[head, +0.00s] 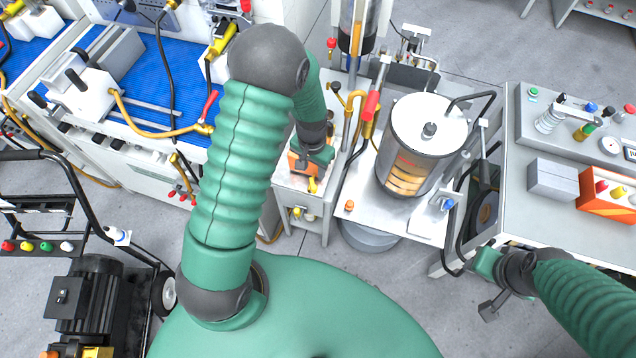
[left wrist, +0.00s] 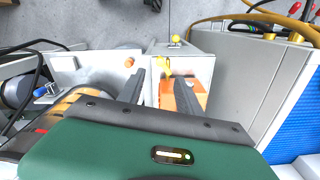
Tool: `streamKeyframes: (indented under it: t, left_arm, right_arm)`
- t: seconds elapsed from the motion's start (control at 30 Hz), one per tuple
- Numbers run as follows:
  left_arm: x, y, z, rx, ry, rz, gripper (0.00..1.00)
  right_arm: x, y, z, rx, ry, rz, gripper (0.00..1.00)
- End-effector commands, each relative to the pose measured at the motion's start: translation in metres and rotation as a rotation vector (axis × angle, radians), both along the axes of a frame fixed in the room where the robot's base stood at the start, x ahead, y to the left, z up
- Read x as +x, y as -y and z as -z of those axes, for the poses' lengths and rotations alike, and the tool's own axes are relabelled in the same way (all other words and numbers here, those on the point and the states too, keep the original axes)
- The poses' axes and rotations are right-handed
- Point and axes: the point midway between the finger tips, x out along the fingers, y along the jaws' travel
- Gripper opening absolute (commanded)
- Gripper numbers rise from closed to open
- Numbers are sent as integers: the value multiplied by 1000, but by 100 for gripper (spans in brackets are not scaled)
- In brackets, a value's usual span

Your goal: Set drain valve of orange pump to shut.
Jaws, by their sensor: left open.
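The orange pump (head: 297,163) sits on a narrow grey cabinet in the middle of the head view, partly hidden by my left gripper (head: 318,153). A small yellow handle (head: 313,185), which looks like its drain valve, sticks out at the pump's near side. In the left wrist view the orange pump (left wrist: 188,98) and yellow handle (left wrist: 163,68) show between and just beyond the open fingers of my left gripper (left wrist: 161,80). I cannot tell whether a finger touches the handle. My right gripper (head: 492,306) is low at the right, far from the pump; its opening is unclear.
A clear cylinder with a white lid (head: 428,125) stands on the metal table right of the pump. A workbench with a blue mat (head: 185,85) and yellow hoses is at left. A grey bench (head: 550,225) is at right. A black motor cart (head: 92,300) stands at lower left.

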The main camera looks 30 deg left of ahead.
Motion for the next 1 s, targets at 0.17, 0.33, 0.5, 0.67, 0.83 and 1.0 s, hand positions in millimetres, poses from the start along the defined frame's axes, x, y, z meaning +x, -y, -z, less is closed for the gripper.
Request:
streamKeyframes:
  t: [0.17, 0.33, 0.5, 0.67, 0.83, 1.0]
  left_arm:
    - [1, 1, 50, -2, -8, 1, 42]
    - [1, 1, 91, -2, -5, 1, 42]
    - [1, 0, 115, -1, -2, 1, 42]
    - [2, 0, 121, 0, 0, 1, 42]
    - [3, 0, 121, 0, -1, 1, 42]
    - [2, 0, 121, 0, -1, 1, 19]
  right_arm:
    - [0, 0, -2, 0, 0, 0, 36]
    - [0, 0, -3, 0, 0, 0, 36]
    - [0, 0, -4, 0, 1, 0, 36]
    - [0, 0, -4, 0, 0, 0, 36]
    - [0, 0, -4, 0, 0, 0, 36]
    - [0, 0, -4, 0, 0, 0, 36]
